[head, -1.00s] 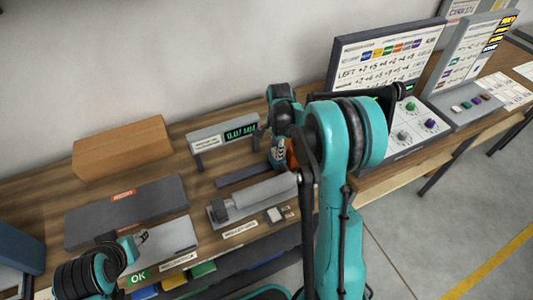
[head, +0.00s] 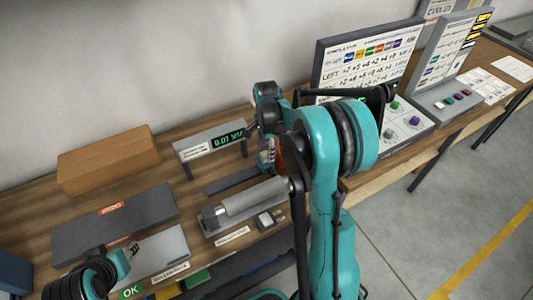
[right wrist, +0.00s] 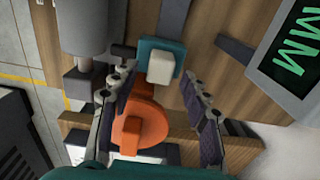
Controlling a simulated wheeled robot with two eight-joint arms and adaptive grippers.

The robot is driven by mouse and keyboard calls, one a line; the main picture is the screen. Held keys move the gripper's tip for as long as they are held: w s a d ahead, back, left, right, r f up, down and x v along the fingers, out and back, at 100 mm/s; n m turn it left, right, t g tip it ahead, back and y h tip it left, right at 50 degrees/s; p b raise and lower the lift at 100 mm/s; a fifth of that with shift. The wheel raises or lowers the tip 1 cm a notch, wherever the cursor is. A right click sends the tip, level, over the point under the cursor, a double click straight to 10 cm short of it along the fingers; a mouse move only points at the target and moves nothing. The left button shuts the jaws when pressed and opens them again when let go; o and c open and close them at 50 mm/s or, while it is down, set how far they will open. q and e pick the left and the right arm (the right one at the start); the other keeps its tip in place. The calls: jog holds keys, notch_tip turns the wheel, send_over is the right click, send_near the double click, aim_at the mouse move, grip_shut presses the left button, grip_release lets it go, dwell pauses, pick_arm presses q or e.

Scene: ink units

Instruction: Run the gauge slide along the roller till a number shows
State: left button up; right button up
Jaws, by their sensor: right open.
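The grey roller (head: 255,197) lies in its holder on the bench, and part of it shows in the right wrist view (right wrist: 85,28). A dark rail (head: 232,181) runs beside it. The gauge slide seems to be the teal block with a cream knob (right wrist: 160,66) by the rail. An orange round part (right wrist: 140,125) lies below it in that view. My right gripper (right wrist: 157,76) is open, its fingers either side of the knob; contact cannot be told. The display (head: 228,140) shows green characters, with "MM" readable in the wrist view. My left gripper (head: 132,248) is by a pale plate; its jaws are unclear.
A cardboard box (head: 107,160) stands behind a dark grey case (head: 115,222). The pale plate (head: 160,248) lies in front. Panels with knobs (head: 400,120) stand to the right.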

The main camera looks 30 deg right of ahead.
notch_tip(320, 180, up, 10)
dwell(0.3)
jog(key=shift+f, duration=0.1)
jog(key=s+a+r+n+t+b, duration=0.2)
jog(key=s+a+r+n+t, duration=0.1)
jog(key=s+a+n, duration=0.6)
jog(key=s+a+f+n+t, duration=0.2)
jog(key=s+n, duration=0.2)
jog(key=s, duration=0.1)
jog(key=s+a+f+n+t, duration=0.2)
jog(key=s+f+n, duration=0.1)
jog(key=s+n, duration=0.2)
jog(key=shift+s+a+b, duration=0.25)
jog(key=shift+a+b, duration=0.1)
jog(key=shift+b, duration=0.1)
